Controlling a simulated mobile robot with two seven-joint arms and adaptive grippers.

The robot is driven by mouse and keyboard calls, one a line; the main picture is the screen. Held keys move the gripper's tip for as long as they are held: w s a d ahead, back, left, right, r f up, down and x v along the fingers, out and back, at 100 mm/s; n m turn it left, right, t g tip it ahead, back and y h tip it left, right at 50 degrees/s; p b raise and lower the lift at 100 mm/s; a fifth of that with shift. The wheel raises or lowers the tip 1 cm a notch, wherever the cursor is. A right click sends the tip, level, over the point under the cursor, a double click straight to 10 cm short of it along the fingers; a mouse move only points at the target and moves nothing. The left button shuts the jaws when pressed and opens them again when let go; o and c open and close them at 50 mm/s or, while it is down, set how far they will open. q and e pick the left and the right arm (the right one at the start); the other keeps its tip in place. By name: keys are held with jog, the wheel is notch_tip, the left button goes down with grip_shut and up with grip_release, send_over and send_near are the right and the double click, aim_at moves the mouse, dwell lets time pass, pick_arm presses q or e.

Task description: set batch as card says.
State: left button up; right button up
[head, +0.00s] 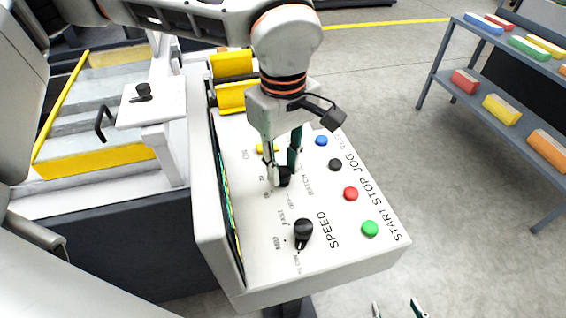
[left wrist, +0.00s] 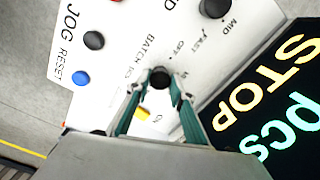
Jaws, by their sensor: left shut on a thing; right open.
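The control panel (head: 262,225) carries a black batch knob (head: 285,178) beside the word BATCH. My left gripper (head: 283,174) comes down from above with its fingers closed around this knob. In the left wrist view the batch knob (left wrist: 160,78) sits between the green fingertips, with small setting marks around it partly hidden. Its pointer direction cannot be read. My right gripper (head: 398,309) shows only its fingertips at the bottom edge, apart and empty. A display (left wrist: 270,100) at the panel's side shows the letters STOP and pcs. No card can be made out.
A black speed knob (head: 303,229) stands nearer on the panel. Green (head: 370,228), red (head: 351,194), black (head: 335,164) and blue (head: 321,140) buttons line the right side. A yellow control (head: 267,148) is behind my left fingers. A shelf (head: 490,90) holds coloured blocks.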

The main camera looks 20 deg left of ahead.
aim_at(283, 171)
pick_arm(q)
jog(key=shift+w+r, duration=0.1)
jog(key=o, duration=1.1)
notch_tip(283, 171, up, 12)
dwell(0.4)
